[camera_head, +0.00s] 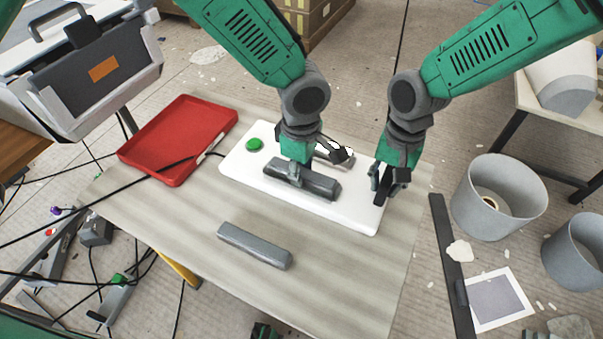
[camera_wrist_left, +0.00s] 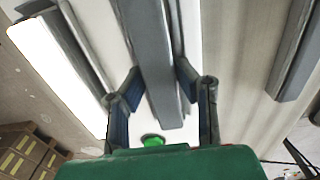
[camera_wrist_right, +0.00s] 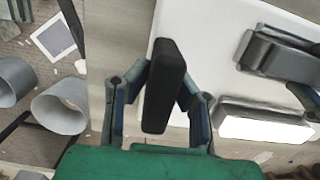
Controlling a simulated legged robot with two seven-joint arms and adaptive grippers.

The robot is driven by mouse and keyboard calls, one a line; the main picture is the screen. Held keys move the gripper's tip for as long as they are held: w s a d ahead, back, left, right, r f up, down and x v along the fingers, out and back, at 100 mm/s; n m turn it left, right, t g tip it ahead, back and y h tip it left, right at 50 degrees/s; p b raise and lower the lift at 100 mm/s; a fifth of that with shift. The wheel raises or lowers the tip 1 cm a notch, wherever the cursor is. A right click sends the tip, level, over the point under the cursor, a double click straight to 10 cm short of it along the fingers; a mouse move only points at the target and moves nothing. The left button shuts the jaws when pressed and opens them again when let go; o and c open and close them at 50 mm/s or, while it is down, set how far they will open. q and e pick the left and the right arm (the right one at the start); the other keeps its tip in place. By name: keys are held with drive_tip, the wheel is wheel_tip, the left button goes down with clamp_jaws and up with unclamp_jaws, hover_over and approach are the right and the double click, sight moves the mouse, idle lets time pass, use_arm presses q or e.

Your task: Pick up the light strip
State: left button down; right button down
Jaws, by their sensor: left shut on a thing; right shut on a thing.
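A white board (camera_head: 237,167) with a green button (camera_head: 254,144) lies on the table. My left gripper (camera_head: 298,172) is shut on a long grey bar (camera_head: 318,186) over the middle of the board; the bar also shows between the fingers in the left wrist view (camera_wrist_left: 160,70). My right gripper (camera_head: 388,178) is shut on a black block (camera_wrist_right: 164,85) at the board's right end. A grey strip with a bright white face (camera_wrist_right: 265,127) lies along the board's far side, partly hidden by my left gripper in the head view. I cannot tell whether the held pieces touch the board.
Another grey bar (camera_head: 255,245) lies on the bare table in front of the board. A red tray (camera_head: 178,135) sits at the back left, with a dark cable crossing it. Grey bins (camera_head: 498,200) stand on the floor to the right. The table's front right is clear.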

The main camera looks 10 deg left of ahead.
use_arm(q)
wheel_tip(320, 180, up, 10)
drive_tip(key=shift+f, duration=0.1)
idle(0.4)
use_arm(e)
drive_tip(key=c, duration=1.3)
unclamp_jaws()
drive_tip(key=r, duration=0.3)
drive_tip(key=w+r, duration=0.1)
drive_tip(key=r, duration=0.7)
drive_tip(key=shift+w+d+r, duration=0.15)
drive_tip(key=shift+w+r, duration=0.05)
drive_tip(key=shift+w, duration=0.05)
drive_tip(key=shift+r, duration=0.25)
